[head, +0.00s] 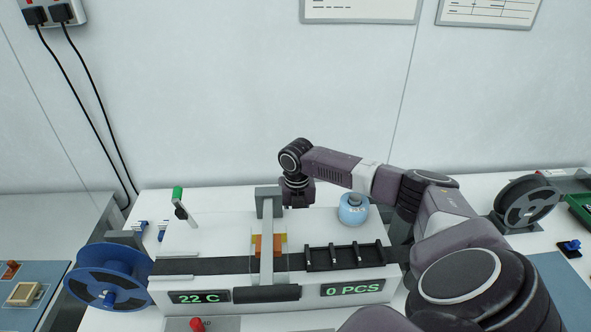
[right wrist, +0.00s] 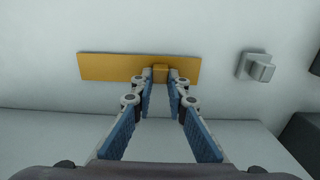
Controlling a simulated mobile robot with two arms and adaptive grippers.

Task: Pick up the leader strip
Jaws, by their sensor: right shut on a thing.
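The leader strip (right wrist: 110,66) is a long, flat, yellow-orange strip in the right wrist view, lying across the picture over a pale surface. A small raised tab (right wrist: 160,73) stands at its middle. My right gripper (right wrist: 160,83) has its blue-padded fingertips on either side of this tab and is shut on it. In the head view the right arm reaches behind the test handler, with the right gripper (head: 298,194) pointing down; its fingertips and the strip are hidden there. My left gripper is not in view.
The white test handler (head: 200,232) carries a black track, a grey gantry (head: 267,235) and a black rack (head: 345,256). A blue-white round container (head: 353,209) stands close to the right arm. A blue reel (head: 108,283) is at left, a dark reel (head: 527,203) at right.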

